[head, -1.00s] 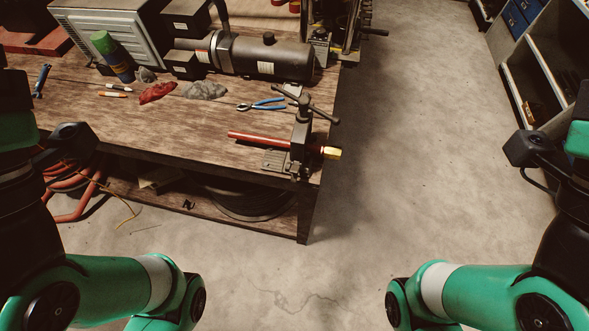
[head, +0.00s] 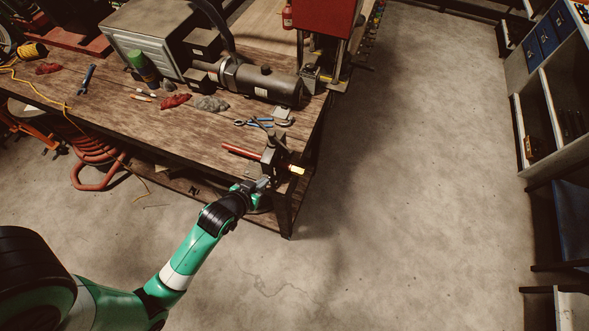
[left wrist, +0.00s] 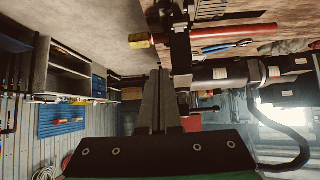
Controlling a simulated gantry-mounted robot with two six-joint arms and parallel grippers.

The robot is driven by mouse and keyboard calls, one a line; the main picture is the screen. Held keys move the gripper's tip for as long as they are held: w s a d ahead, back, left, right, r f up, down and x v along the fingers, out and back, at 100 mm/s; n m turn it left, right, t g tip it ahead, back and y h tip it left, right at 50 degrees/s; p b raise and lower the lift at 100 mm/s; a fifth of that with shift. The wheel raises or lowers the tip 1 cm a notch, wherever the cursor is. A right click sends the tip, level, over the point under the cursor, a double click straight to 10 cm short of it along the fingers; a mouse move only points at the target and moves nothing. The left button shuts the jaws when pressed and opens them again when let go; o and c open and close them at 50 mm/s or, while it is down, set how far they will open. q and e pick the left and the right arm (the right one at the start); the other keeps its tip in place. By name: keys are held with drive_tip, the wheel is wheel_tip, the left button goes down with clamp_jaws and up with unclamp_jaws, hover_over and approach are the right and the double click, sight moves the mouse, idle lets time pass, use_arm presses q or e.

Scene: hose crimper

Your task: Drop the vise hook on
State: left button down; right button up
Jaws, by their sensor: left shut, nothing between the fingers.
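The vise (head: 271,160) stands at the near right corner of the wooden bench, with a red hose (head: 238,150) with a brass end fitting (head: 297,170) lying through it. In the left wrist view the vise (left wrist: 180,45) appears upside down, with the brass fitting (left wrist: 140,40) to its left and the hose (left wrist: 235,31) to its right. I cannot clearly make out the vise hook. My left gripper (head: 263,184) is shut and empty, just in front of the vise; its fingers (left wrist: 159,75) point toward the vise. Whether they touch it I cannot tell. My right gripper is out of view.
Blue-handled pliers (head: 257,122) and a grey cylindrical machine (head: 262,84) are on the bench behind the vise. Rags, a green-topped can (head: 142,67) and a blue tool (head: 87,78) lie further left. The floor right of the bench is clear up to the shelves (head: 535,95).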

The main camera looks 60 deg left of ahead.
use_arm(q)
drive_tip(key=shift+n+g, duration=0.4)
drive_tip(key=shift+g, duration=0.3)
drive_tip(key=s, duration=0.1)
drive_tip(key=s+p, duration=0.1)
drive_tip(key=s, duration=0.2)
drive_tip(key=shift+s+a, duration=0.35)
drive_tip(key=shift+s, duration=0.05)
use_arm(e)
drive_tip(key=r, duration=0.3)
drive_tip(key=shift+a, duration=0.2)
use_arm(q)
drive_tip(key=shift+w, duration=0.1)
drive_tip(key=b, duration=0.1)
approach(266, 176)
drive_tip(key=x, duration=0.4)
drive_tip(key=shift+w+a+f, duration=0.1)
drive_tip(key=shift+w+f, duration=0.05)
drive_tip(key=shift+w, duration=0.05)
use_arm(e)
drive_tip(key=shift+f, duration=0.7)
